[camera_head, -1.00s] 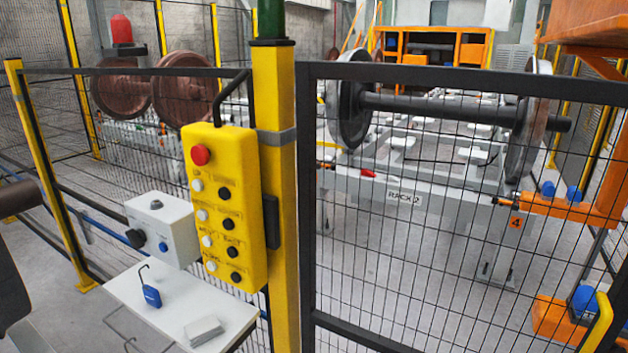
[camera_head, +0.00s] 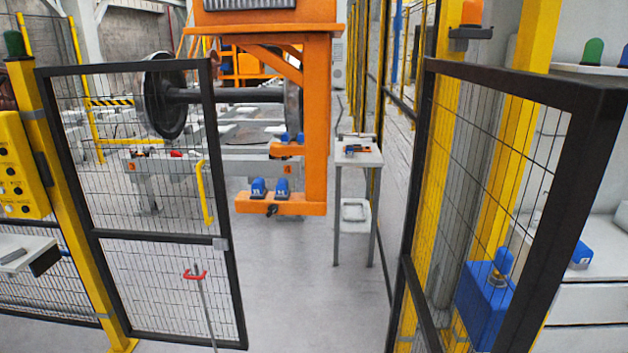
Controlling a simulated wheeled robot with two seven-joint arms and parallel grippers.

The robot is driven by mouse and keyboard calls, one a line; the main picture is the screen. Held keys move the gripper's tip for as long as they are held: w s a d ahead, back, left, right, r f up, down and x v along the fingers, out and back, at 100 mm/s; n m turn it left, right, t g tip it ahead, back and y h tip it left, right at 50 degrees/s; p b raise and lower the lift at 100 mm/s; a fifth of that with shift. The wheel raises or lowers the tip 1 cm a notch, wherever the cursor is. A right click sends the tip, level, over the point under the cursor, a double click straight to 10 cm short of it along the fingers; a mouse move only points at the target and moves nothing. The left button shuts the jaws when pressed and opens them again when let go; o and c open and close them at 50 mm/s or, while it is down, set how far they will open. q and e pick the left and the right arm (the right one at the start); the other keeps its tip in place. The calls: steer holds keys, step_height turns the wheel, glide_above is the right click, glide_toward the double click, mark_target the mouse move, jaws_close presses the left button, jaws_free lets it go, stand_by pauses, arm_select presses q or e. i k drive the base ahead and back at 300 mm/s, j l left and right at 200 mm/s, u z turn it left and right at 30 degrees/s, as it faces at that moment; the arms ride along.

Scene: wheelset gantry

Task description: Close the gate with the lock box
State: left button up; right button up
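A black-framed mesh gate leaf (camera_head: 217,200) stands at the left, joined to a yellow post. It has a yellow handle (camera_head: 204,193), a small grey latch plate (camera_head: 221,244) and a red-handled rod (camera_head: 195,275) low down. A second black-framed mesh leaf (camera_head: 566,180) stands at the right, angled towards me. A wide gap lies between the two leaves. A blue box (camera_head: 485,300) with a blue and brass piece on top shows through the right leaf; it may be the lock box, but I cannot tell. Neither gripper is in view.
A small grey table (camera_head: 358,156) holding small items stands beyond the gap. An orange machine frame (camera_head: 317,120) with blue parts stands behind the left leaf. A yellow control panel (camera_head: 20,165) is at the far left. The floor (camera_head: 290,300) in the gap is clear.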

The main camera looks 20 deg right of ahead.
mark_target(497, 315)
steer(key=l+z, duration=0.35)
steer(key=l, duration=1.75)
steer(key=k+l, duration=0.1)
steer(key=l, duration=0.45)
steer(key=k+l+u, duration=0.15)
steer(key=k+l, duration=0.45)
